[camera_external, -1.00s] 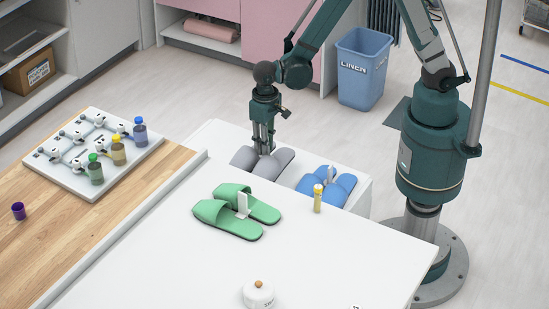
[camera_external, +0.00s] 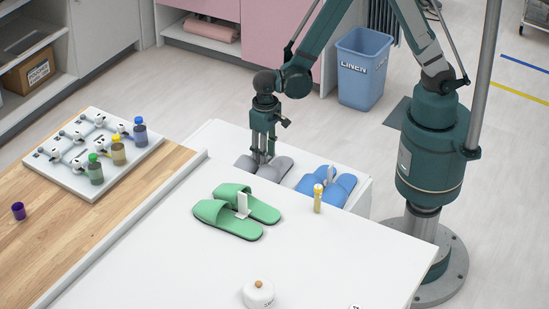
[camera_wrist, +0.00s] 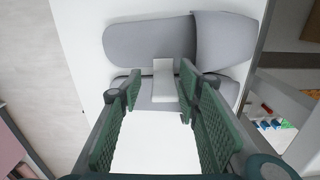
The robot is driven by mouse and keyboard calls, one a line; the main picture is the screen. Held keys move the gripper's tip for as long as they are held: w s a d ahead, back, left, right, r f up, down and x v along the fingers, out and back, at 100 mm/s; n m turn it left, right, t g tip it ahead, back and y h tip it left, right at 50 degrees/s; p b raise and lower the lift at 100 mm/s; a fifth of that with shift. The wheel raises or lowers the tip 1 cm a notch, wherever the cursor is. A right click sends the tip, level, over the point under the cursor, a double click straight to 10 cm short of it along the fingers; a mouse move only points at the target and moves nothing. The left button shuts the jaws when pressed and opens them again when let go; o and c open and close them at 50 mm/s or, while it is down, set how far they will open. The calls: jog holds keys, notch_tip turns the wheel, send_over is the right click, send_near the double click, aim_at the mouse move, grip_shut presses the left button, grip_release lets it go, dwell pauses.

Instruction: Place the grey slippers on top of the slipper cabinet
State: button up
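My gripper (camera_external: 262,158) is upright just over the pair. In the wrist view the slippers (camera_wrist: 230,42) lie side by side on a white surface, with a small white upright tab (camera_wrist: 163,72) between them. My gripper's fingers (camera_wrist: 160,85) stand apart on either side of this tab, with a visible gap at least on the left. The fingers hide part of the nearer slipper.
Blue slippers (camera_external: 345,183) lie right of the grey pair. On the nearer white table (camera_external: 330,255) are green slippers (camera_external: 228,220), a yellow-capped vial (camera_external: 317,200) and a white jar (camera_external: 258,295). A tray of bottles (camera_external: 75,178) is at left.

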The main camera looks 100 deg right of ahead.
jog(key=shift+r, duration=0.15)
jog(key=shift+r+p, duration=1.45)
jog(key=shift+r, duration=4.55)
jog(key=shift+s+r, duration=0.2)
jog(key=shift+r, duration=0.2)
jog(key=s+r+n+t, duration=0.35)
jog(key=s+r, duration=0.45)
jog(key=r, duration=0.5)
jog(key=s+a+r+n+t, duration=0.2)
jog(key=s+r+n, duration=0.4)
jog(key=s, duration=0.9)
jog(key=shift+r+t, duration=0.85)
